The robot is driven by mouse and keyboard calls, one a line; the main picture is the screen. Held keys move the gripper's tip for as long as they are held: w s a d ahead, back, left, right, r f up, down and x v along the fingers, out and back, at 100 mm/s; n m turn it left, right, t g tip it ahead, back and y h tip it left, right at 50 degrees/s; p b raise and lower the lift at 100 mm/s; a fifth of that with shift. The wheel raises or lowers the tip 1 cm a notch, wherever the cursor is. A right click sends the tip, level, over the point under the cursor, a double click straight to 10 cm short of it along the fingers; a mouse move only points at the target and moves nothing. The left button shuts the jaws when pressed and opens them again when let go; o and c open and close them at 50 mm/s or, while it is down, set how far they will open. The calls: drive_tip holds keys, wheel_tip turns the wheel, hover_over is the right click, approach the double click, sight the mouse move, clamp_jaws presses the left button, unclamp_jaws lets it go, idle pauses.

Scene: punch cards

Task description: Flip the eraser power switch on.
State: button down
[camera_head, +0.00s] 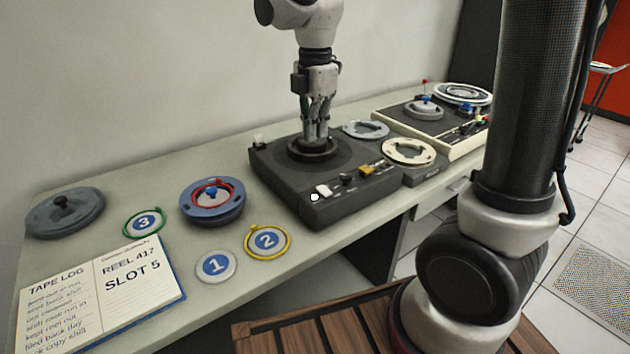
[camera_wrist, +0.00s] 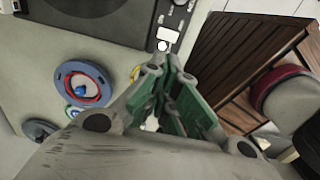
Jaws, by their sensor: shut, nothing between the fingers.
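The eraser (camera_head: 290,205) looks to be the black box on the bench, with a dark round disc (camera_head: 290,157) on top. Its front panel carries a white rocker switch (camera_head: 324,191), a small white round piece (camera_head: 314,197), a black knob (camera_head: 347,181) and a yellow switch (camera_head: 366,171). The panel labels are too small to read. My gripper (camera_head: 315,138) points down over the disc, behind the panel, with its fingers together and empty. In the wrist view the fingers (camera_wrist: 162,64) show below the white rocker (camera_wrist: 168,34) in the picture. Whether the tips touch the disc cannot be told.
A tape deck (camera_head: 425,118) stands at the back right, beside a cream ring (camera_head: 409,151) and a grey ring (camera_head: 366,129). A blue reel (camera_head: 212,212), numbered discs and an open log book (camera_head: 135,285) lie left. Bare bench top lies in front of the eraser's left side.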

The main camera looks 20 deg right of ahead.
sight(316, 196)
wheel_tip(316, 196, down, 14)
idle(0.8)
drive_tip(key=shift+w+f+g, duration=0.1)
drive_tip(key=shift+f+g, duration=0.2)
drive_tip(key=shift+g, duration=0.1)
drive_tip(key=shift+r, duration=0.1)
drive_tip(key=shift+s+d+r, duration=0.2)
drive_tip(key=shift+s+d, duration=0.05)
drive_tip(key=shift+s, duration=0.5)
drive_tip(key=shift+r, duration=0.1)
